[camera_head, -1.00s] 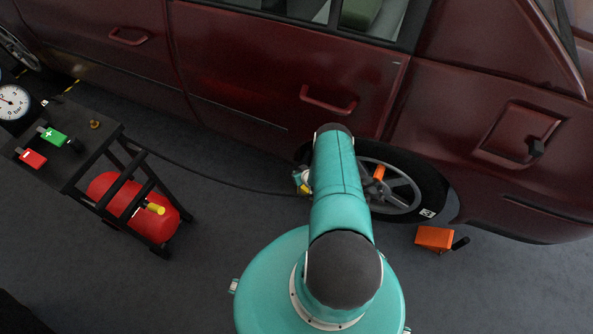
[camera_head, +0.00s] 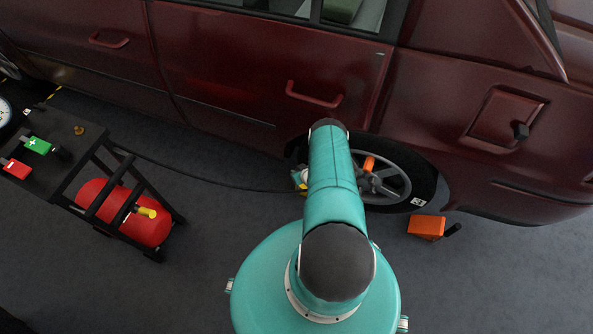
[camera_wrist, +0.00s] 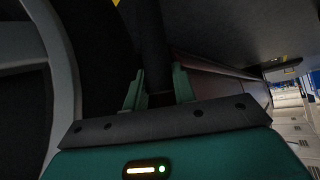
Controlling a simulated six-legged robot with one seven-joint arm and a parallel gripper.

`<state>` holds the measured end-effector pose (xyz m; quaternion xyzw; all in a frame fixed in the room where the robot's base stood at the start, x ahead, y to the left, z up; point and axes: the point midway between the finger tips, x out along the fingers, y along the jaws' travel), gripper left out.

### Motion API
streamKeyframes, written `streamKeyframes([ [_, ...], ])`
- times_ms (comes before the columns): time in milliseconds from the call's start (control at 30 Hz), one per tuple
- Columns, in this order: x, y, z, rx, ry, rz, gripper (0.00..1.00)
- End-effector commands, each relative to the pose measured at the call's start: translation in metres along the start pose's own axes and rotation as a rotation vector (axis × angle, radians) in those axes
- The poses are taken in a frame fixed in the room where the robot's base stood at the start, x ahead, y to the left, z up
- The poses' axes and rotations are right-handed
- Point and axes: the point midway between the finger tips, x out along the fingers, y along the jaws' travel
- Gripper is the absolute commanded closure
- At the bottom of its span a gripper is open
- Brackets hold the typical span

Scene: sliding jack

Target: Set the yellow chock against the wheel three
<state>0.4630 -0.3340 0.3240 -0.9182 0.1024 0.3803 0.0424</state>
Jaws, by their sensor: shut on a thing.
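My gripper (camera_wrist: 158,88) is shut on a dark upright bar in the wrist view, which looks like the handle of the yellow chock (camera_wrist: 115,2). Only a small yellow corner shows at that view's top edge. In the head view, a bit of yellow (camera_head: 302,191) shows low beside my arm, at the left side of the wheel (camera_head: 398,180). My arm hides most of the gripper, the chock and the wheel's left part. I cannot tell whether the chock touches the tyre or the floor.
An orange chock (camera_head: 426,227) with a dark handle lies on the floor right of the wheel. The dark red car (camera_head: 240,70) fills the back. A black cart (camera_head: 60,150) with a red tank (camera_head: 120,215) stands at left; a dark hose (camera_head: 220,182) runs toward the wheel.

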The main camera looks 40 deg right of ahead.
Motion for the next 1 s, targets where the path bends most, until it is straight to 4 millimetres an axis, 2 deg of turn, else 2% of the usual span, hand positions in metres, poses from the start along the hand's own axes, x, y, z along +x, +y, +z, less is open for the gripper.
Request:
streamKeyframes([
  [1000,-0.0076,0.0106,0.0070,-0.001,0.003,0.001,1.00],
])
